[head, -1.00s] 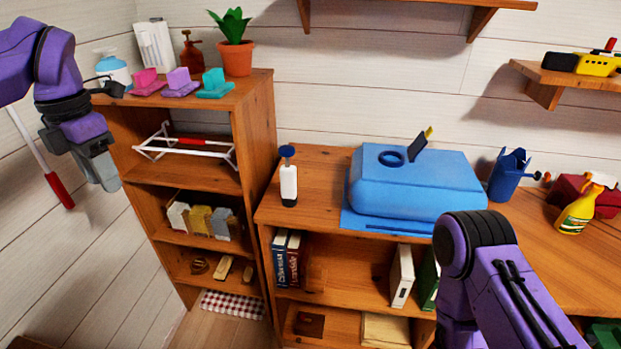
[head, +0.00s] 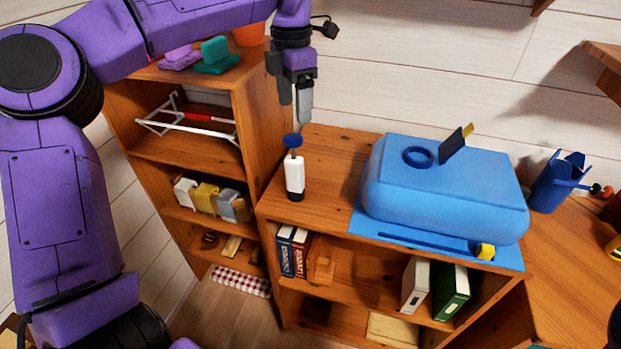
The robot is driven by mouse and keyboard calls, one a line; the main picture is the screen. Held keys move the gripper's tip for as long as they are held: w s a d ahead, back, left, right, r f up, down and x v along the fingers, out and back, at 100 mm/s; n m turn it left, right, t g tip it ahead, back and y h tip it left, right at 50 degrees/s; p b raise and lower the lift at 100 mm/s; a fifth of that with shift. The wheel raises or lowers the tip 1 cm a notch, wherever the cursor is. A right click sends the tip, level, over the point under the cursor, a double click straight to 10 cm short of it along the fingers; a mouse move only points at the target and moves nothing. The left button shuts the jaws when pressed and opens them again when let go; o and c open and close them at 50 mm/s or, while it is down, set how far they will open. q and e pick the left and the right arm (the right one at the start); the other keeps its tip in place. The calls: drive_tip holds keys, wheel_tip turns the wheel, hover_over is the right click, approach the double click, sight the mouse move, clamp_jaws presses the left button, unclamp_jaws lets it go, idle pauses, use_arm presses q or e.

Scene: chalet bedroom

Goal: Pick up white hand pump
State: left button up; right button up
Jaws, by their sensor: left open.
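The white hand pump (head: 295,177) stands upright on the wooden shelf top, near its left edge. It has a white body, a black base and a blue knob on top. My left gripper (head: 294,108) is open and empty, pointing down just above the pump's blue knob in the picture. A gap shows between its fingertips and the knob. My right gripper is out of view.
A blue case (head: 445,190) lies on a blue mat right of the pump. A taller shelf (head: 262,115) stands close on the left. Bare wood surrounds the pump.

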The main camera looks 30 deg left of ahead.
sight(294, 136)
use_arm(q)
drive_tip(key=f, duration=0.6)
drive_tip(key=f+p, duration=0.1)
drive_tip(key=f, duration=0.2)
drive_tip(key=shift+s+a+f, duration=0.1)
drive_tip(key=shift+a+f, duration=0.15)
drive_tip(key=shift+f, duration=0.15)
clamp_jaws()
